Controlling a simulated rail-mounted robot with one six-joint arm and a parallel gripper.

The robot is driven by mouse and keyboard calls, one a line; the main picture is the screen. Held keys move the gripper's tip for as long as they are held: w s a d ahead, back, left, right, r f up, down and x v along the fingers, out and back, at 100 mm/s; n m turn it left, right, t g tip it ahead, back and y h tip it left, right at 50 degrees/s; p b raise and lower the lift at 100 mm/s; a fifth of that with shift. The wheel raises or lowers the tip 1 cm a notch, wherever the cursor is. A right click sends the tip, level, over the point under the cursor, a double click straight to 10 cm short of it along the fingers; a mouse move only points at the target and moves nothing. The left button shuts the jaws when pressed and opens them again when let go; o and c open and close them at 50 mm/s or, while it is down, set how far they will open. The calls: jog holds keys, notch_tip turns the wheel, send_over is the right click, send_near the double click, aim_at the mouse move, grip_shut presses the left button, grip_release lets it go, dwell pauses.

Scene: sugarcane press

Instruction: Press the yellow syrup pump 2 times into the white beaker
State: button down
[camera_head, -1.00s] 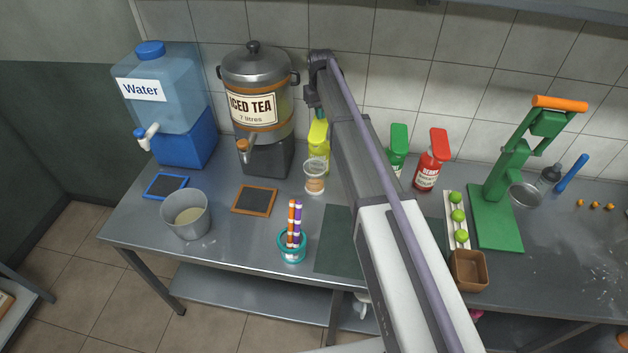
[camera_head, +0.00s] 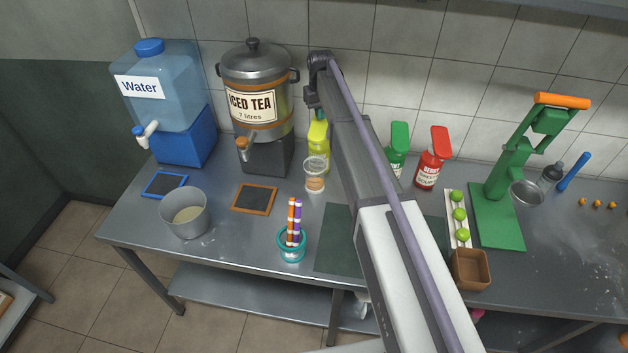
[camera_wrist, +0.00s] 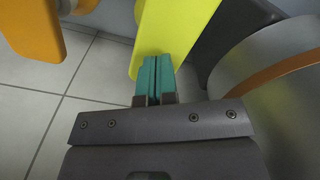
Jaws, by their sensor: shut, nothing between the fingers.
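The yellow syrup pump (camera_head: 318,142) stands at the back of the table, partly hidden by my arm. In the wrist view its flat yellow top (camera_wrist: 172,28) is just beyond my fingertips. A pale, see-through cup with tan contents (camera_head: 315,182), which looks like the beaker, stands upright in front of the pump. My gripper (camera_head: 314,108) is at the top of the yellow pump; its teal fingers (camera_wrist: 155,75) are shut with nothing between them. I cannot tell whether the fingertips touch the yellow top.
The iced tea dispenser (camera_head: 257,95) stands close left of the pump. Green (camera_head: 397,150) and red (camera_head: 432,158) pump bottles stand to the right. An orange part (camera_wrist: 32,32) shows in the wrist view. A teal cup of striped sticks (camera_head: 291,246) is nearer the front.

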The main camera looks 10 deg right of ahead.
aim_at(320, 123)
jog(key=shift+f+b, duration=1.9)
jog(key=shift+f, duration=0.1)
jog(key=shift+r, duration=0.1)
notch_tip(320, 123, up, 5)
jog(key=p, duration=0.5)
jog(key=shift+f+b, duration=2.4)
jog(key=shift+f, duration=0.1)
jog(key=shift+r, duration=0.1)
notch_tip(320, 123, up, 5)
jog(key=p, duration=0.5)
